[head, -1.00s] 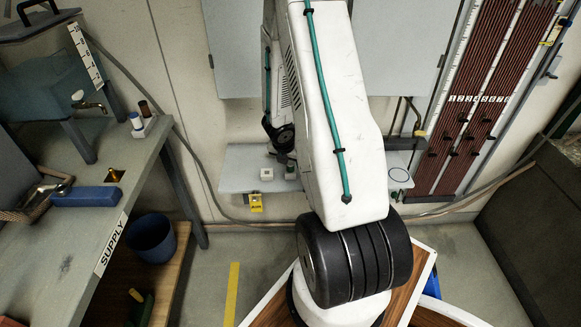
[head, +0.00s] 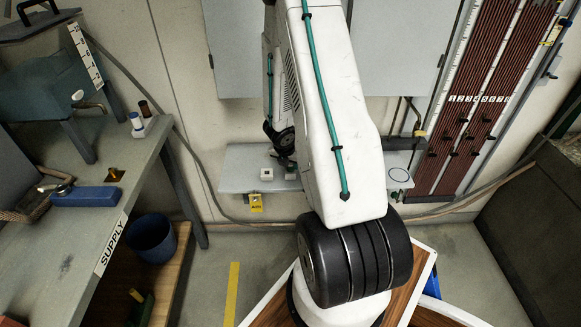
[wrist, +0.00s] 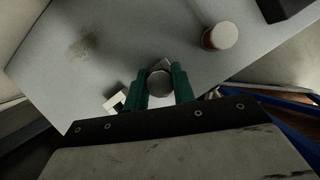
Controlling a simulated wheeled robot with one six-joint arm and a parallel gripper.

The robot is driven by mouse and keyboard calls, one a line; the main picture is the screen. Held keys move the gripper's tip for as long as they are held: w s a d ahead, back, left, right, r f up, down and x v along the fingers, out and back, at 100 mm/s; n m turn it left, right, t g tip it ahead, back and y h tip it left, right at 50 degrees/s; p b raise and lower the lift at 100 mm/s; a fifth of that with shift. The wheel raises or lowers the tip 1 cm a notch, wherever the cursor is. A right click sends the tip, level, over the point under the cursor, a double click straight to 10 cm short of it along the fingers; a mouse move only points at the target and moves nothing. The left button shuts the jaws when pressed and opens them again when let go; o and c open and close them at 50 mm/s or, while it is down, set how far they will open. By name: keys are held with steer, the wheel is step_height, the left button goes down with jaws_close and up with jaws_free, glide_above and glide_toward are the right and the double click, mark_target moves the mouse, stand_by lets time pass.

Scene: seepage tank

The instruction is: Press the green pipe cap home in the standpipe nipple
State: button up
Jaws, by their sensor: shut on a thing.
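A grey edge shows just beyond the fingertips. I cannot make out the standpipe nipple, which may be hidden under the piece.
A red cylinder with a white top (wrist: 222,36) stands right of the fingers, and a small white block (wrist: 115,102) sits close left. In the head view the wall shelf (head: 238,171) carries a white block (head: 266,173). The supply bench (head: 60,250) is at left.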

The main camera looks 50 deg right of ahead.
steer(key=shift+r, duration=2.95)
steer(key=shift+s, duration=0.1)
